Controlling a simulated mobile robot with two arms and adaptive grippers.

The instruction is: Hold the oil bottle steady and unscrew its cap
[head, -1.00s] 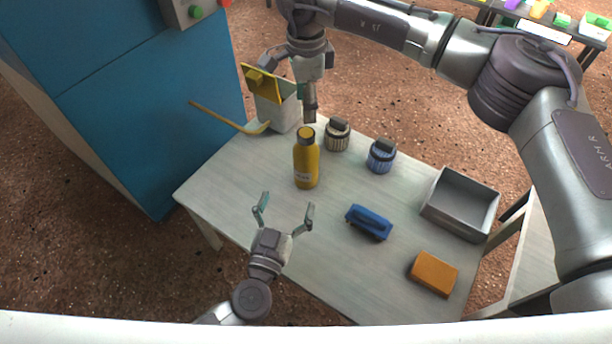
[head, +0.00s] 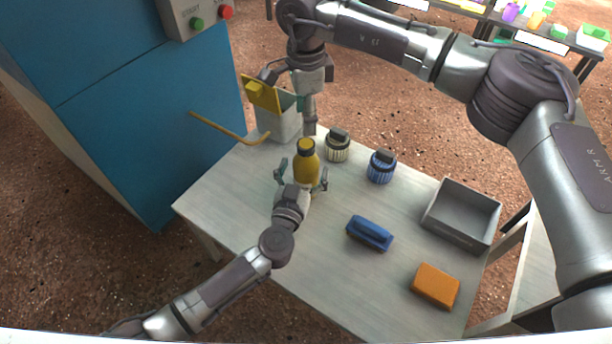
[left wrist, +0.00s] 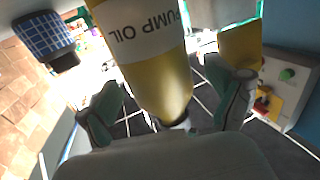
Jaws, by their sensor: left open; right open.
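The yellow oil bottle (head: 306,170) with a dark cap (head: 306,147) stands upright on the table. My left gripper (head: 302,182) is open, with one finger on each side of the bottle's lower body. My right gripper (head: 290,100) is above and behind the bottle, pointing down, open and clear of the cap. The arm partly hides its fingers.
A white box with a yellow lid (head: 263,93) stands behind left, beside a yellow rod (head: 225,128).

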